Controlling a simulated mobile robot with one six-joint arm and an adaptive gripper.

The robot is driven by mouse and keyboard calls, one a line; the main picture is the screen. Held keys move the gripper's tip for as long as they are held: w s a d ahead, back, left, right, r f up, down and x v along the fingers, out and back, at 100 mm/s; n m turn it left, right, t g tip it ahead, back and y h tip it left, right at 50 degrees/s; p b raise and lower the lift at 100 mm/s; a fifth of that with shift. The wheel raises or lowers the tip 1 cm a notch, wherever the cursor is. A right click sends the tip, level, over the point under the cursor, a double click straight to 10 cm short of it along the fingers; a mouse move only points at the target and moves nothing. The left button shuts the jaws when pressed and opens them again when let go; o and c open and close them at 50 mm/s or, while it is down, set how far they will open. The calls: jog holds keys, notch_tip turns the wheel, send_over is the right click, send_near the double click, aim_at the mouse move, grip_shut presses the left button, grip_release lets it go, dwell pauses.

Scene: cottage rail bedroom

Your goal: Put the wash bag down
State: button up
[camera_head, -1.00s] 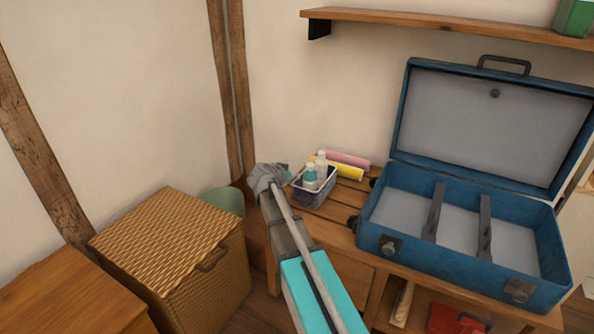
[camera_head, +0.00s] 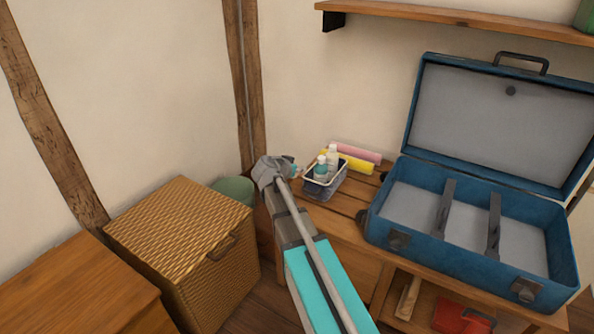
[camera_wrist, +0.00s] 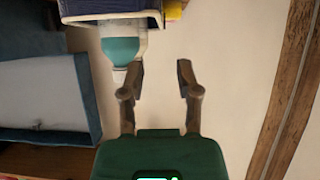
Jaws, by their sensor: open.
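The likely wash bag (camera_head: 326,193) is a small blue-grey open-topped holder with a pale rim, standing on the wooden bench (camera_head: 345,207). A teal bottle (camera_head: 320,168) and a white bottle (camera_head: 333,158) stand in it. My gripper (camera_head: 287,166) is just left of it, partly hidden by my own arm. In the wrist view, my gripper's two fingers (camera_wrist: 160,76) are apart with nothing between them. The bag (camera_wrist: 100,9) shows at the top edge there, with the teal bottle (camera_wrist: 122,48) near the left finger. The bag appears apart from the fingers.
An open blue suitcase (camera_head: 395,237) with two dark straps stands right of the bag. Pink (camera_head: 358,152) and yellow (camera_head: 355,165) rolls lie behind the bag. A wicker hamper (camera_head: 185,235) stands to the left. A wall shelf (camera_head: 450,17) is above. A red item (camera_head: 462,318) lies below.

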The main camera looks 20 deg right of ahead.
jog(key=shift+s, duration=0.1)
jog(key=s+a+f+n+g+y, duration=0.3)
jog(key=s+a+f+n+y, duration=0.2)
jog(key=s, duration=0.7)
jog(key=s+a+f+n+g+y, duration=0.4)
jog(key=s+a, duration=0.6)
jog(key=s, duration=0.3)
jog(key=shift+f+n+y, duration=0.35)
jog(key=shift+n+y, duration=0.05)
jog(key=shift+n, duration=0.3)
jog(key=c, duration=0.4)
